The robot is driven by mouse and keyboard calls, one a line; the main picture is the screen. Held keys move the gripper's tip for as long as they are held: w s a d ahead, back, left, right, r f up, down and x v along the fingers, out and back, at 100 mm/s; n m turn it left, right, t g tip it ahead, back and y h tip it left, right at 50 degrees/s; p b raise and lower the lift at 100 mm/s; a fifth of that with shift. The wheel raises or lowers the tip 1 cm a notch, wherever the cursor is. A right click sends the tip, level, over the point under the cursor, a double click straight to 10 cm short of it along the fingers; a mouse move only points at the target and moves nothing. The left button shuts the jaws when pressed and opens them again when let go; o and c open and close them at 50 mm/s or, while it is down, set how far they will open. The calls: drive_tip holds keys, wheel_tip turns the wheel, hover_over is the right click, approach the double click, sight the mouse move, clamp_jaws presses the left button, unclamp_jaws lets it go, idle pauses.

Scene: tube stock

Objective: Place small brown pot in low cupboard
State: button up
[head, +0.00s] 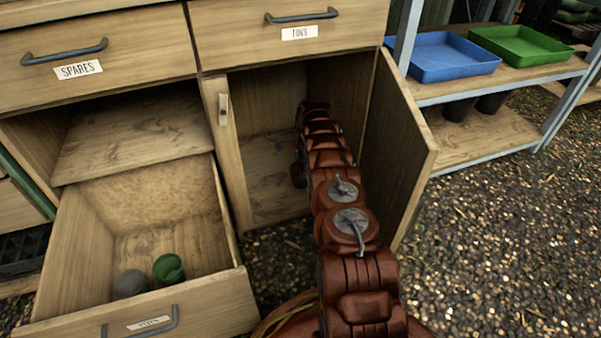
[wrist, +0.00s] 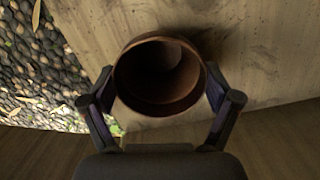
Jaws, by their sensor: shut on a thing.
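The small brown pot (wrist: 160,78) shows in the wrist view with its open mouth toward the camera. My gripper (wrist: 160,92) has a finger on each side of the pot and is shut on it. In the head view my arm reaches into the low cupboard (head: 271,177), whose door (head: 405,150) stands open to the right.
An open drawer (head: 215,305) left of the cupboard holds a green pot (head: 168,268) and a grey pot (head: 131,284). Closed drawers labelled SPARES (head: 95,40) and TINS (head: 290,25) are above. A shelf at right carries blue (head: 440,57) and green (head: 521,45) trays. Gravel lies in front.

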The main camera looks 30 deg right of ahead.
drive_tip(key=shift+f, duration=0.1)
drive_tip(key=o, duration=0.9)
drive_tip(key=r+p, duration=0.1)
drive_tip(key=r, duration=0.3)
drive_tip(key=r+p, duration=0.2)
drive_tip(key=r, duration=0.2)
drive_tip(key=d+r+p, duration=0.1)
drive_tip(key=r, duration=0.3)
drive_tip(key=shift+s+d+p, duration=0.1)
drive_tip(key=shift+s+p, duration=0.2)
drive_tip(key=shift+s, duration=0.1)
